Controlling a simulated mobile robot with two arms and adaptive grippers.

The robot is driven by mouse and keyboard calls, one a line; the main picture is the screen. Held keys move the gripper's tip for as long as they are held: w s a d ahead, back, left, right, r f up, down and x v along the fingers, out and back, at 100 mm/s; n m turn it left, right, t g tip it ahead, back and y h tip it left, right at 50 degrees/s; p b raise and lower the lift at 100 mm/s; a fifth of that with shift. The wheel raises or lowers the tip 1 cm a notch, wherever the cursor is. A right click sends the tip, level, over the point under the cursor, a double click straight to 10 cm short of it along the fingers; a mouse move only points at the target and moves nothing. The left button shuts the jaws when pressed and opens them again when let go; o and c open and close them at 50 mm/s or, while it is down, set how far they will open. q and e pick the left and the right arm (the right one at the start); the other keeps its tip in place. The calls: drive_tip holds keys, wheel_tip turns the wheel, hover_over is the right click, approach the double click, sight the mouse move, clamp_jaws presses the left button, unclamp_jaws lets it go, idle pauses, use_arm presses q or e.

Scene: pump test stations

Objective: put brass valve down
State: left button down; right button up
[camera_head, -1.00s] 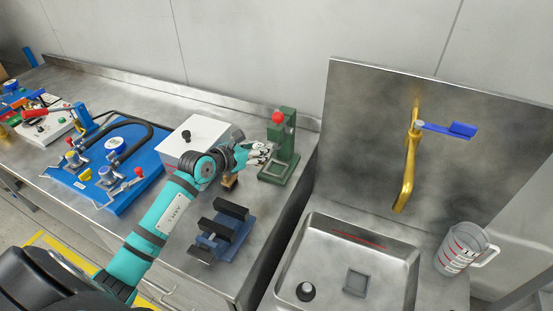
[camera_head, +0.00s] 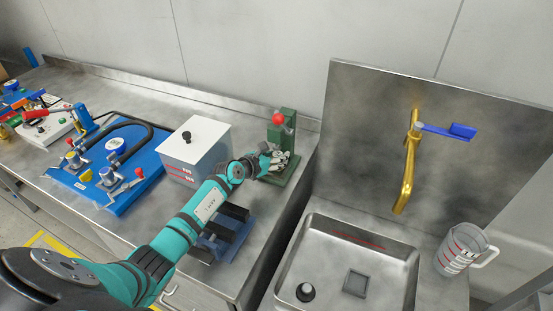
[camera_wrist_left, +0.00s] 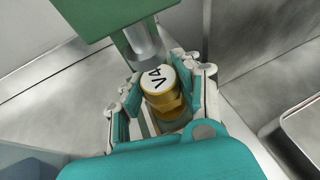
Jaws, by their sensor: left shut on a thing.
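The brass valve (camera_wrist_left: 162,93) has a white round top marked V4. In the left wrist view it sits between the fingers of my left gripper (camera_wrist_left: 165,95), which is shut on it. In the head view my left gripper (camera_head: 279,161) is at the green press stand (camera_head: 288,132) with the red knob (camera_head: 278,118). The valve is hidden there by the fingers. In the wrist view the press's grey ram (camera_wrist_left: 144,42) is just beyond the valve top; I cannot tell whether they touch. My right gripper is not in view.
A white box with a black knob (camera_head: 196,147) stands left of the gripper. A blue vise-like fixture (camera_head: 212,245) is below my arm. A sink (camera_head: 325,250) with a brass tap (camera_head: 409,165) and a measuring jug (camera_head: 464,250) are on the right.

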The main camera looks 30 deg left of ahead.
use_arm(q)
drive_tip(key=shift+f, duration=0.5)
drive_tip(key=shift+s, duration=0.1)
drive_tip(key=shift+f, duration=0.1)
drive_tip(key=c, duration=0.9)
unclamp_jaws()
